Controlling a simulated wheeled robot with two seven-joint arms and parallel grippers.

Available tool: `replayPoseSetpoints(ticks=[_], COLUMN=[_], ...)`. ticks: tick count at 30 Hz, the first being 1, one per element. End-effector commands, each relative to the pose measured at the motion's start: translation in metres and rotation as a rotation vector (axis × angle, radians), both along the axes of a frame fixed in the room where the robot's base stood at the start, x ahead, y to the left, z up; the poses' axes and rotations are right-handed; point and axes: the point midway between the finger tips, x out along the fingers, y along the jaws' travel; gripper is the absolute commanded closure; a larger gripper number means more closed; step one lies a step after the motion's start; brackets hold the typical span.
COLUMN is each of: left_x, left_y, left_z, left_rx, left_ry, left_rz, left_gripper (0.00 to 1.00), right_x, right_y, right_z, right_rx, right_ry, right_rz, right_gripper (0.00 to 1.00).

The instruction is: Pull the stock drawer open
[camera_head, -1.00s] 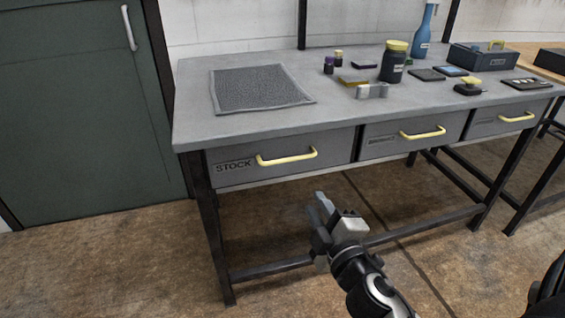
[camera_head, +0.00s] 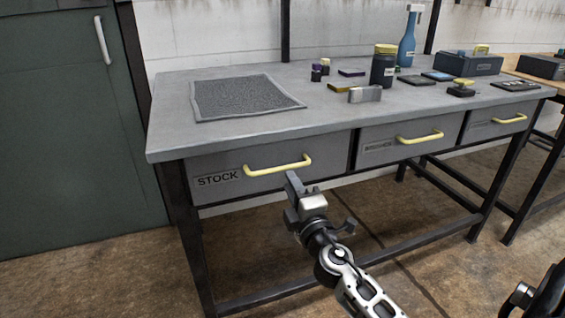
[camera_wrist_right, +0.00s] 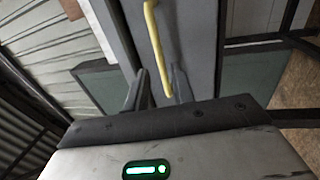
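The stock drawer (camera_head: 325,160) is the left one under the grey workbench. Its front looks flush, so it appears shut, and it carries a STOCK label (camera_head: 217,180). Its yellow bar handle (camera_head: 278,168) also shows in the right wrist view (camera_wrist_right: 156,45). My right gripper (camera_head: 292,198) is just below and in front of the handle. In the right wrist view the gripper (camera_wrist_right: 159,84) has its two fingers apart, with the handle's near end lined up between them. I cannot tell whether they touch the handle. My left gripper is not in view.
Two more drawers with yellow handles (camera_head: 420,137) are to the right. The bench top (camera_head: 230,136) holds a dark mat (camera_head: 245,96), bottles, a tool box (camera_head: 472,64) and small items. A green cabinet (camera_head: 60,150) stands at left. A bench leg (camera_head: 193,240) stands below the drawer's left end.

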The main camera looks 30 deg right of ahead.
Motion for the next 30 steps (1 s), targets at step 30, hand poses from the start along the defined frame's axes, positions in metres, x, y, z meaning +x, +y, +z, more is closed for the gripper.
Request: replayPoseSetpoints(ticks=[30], left_x=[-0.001], left_y=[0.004], left_z=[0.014], left_rx=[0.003], left_ry=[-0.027], left_rz=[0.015], left_gripper=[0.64], right_x=[0.061], right_y=[-0.015], right_z=[0.011], right_rx=[0.001], right_ry=[0.001], right_rz=[0.000], right_gripper=[1.00])
